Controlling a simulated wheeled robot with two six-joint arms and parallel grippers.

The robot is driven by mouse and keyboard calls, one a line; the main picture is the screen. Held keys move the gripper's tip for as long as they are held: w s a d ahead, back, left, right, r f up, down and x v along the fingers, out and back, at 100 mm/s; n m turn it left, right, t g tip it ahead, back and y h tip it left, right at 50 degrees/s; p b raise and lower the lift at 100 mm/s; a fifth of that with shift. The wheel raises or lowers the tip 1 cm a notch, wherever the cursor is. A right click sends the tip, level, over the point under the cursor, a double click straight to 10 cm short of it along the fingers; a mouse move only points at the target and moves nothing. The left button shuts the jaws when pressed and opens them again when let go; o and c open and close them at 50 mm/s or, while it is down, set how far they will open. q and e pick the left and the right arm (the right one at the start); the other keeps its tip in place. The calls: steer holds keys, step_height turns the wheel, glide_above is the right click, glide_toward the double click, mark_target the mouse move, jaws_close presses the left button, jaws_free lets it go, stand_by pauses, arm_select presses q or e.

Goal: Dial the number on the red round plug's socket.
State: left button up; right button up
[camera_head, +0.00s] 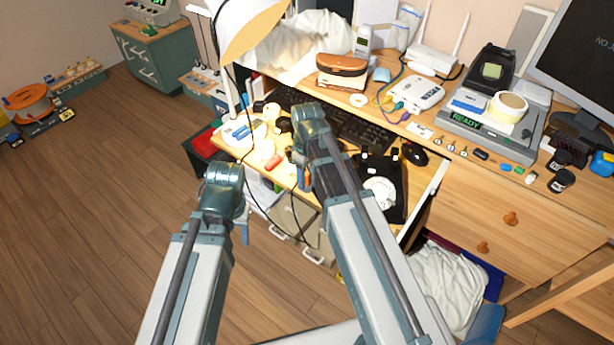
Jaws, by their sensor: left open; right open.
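A black phone (392,212) with a white round dial (379,192) sits on the pulled-out tray at the desk's front, right of my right arm. A small red piece (274,162) lies on the lit left part of the tray; I cannot tell whether it is a plug. No socket number is readable. My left gripper (244,234) is open, low in front of the tray's left part. My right gripper (304,180) is open, left of the phone, partly hidden by its arm.
A grey device (486,138) with a READY display carries a tape roll (508,106). A keyboard (358,130), mouse (414,154), brown pouch (342,70), cordless handset (363,40) and router (433,60) crowd the desk. A lamp (243,25) hangs above.

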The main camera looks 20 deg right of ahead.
steer(key=shift+r, duration=0.15)
step_height(320, 180, up, 14)
steer(key=p, duration=1.4)
steer(key=shift+f, duration=0.25)
steer(key=shift+a, duration=0.1)
steer(key=s+a+r+m+h+p, duration=0.1)
steer(key=s+a+r+m+p, duration=0.1)
steer(key=s+a, duration=0.8)
steer(key=s+m, duration=0.1)
steer(key=s, duration=0.3)
steer(key=shift+s+a+r+m, duration=0.15)
steer(key=shift+r+m, duration=0.2)
steer(key=shift+m, duration=0.05)
